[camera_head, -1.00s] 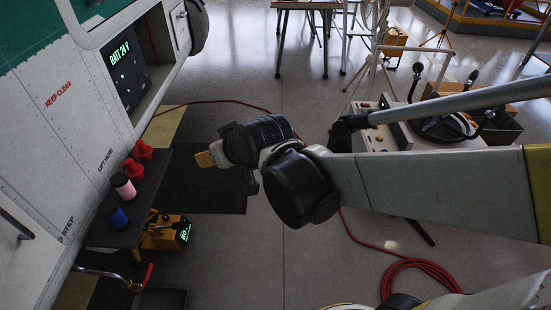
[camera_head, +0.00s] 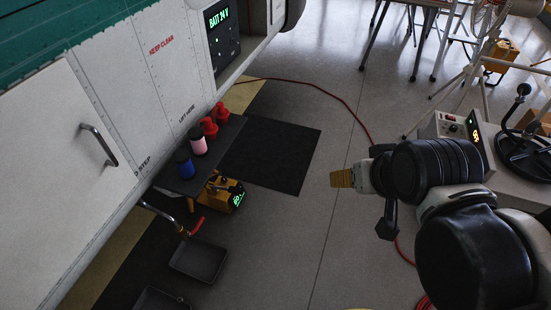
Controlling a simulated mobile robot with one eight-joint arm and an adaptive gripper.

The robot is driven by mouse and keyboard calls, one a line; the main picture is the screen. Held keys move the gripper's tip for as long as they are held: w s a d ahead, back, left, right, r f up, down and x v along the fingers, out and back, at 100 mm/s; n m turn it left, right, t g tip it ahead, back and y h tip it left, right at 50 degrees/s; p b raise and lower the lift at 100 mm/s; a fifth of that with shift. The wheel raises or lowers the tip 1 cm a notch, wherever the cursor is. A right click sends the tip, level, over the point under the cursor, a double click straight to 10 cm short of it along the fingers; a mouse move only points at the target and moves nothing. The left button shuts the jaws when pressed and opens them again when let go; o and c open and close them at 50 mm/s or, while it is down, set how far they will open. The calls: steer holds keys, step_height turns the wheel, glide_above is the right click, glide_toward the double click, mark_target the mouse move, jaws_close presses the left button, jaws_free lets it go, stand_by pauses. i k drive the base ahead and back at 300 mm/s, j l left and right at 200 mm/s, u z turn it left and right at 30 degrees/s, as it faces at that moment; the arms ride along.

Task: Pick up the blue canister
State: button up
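The blue canister (camera_head: 185,164) has a dark lid and stands upright on a dark shelf (camera_head: 172,183) along the side of the white helicopter. A pink canister (camera_head: 198,141) stands just behind it, and two red items (camera_head: 213,122) stand farther along the same shelf. My gripper (camera_head: 341,178) is in the right half of the view, well to the right of the canister and apart from it. Its yellowish fingertip points left. I cannot tell from this angle whether the fingers are apart. Nothing shows held at the tip.
A yellow device (camera_head: 221,193) with a green display sits below the shelf. Black trays (camera_head: 199,259) lie on the floor in front. A door handle (camera_head: 99,145) sticks out from the white panel. A red hose (camera_head: 330,96) crosses the floor.

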mark_target(181, 157)
steer(key=u, duration=0.4)
steer(key=k+l+u, duration=0.1)
steer(key=u, duration=0.3)
steer(key=k+u, duration=0.1)
steer(key=u, duration=0.3)
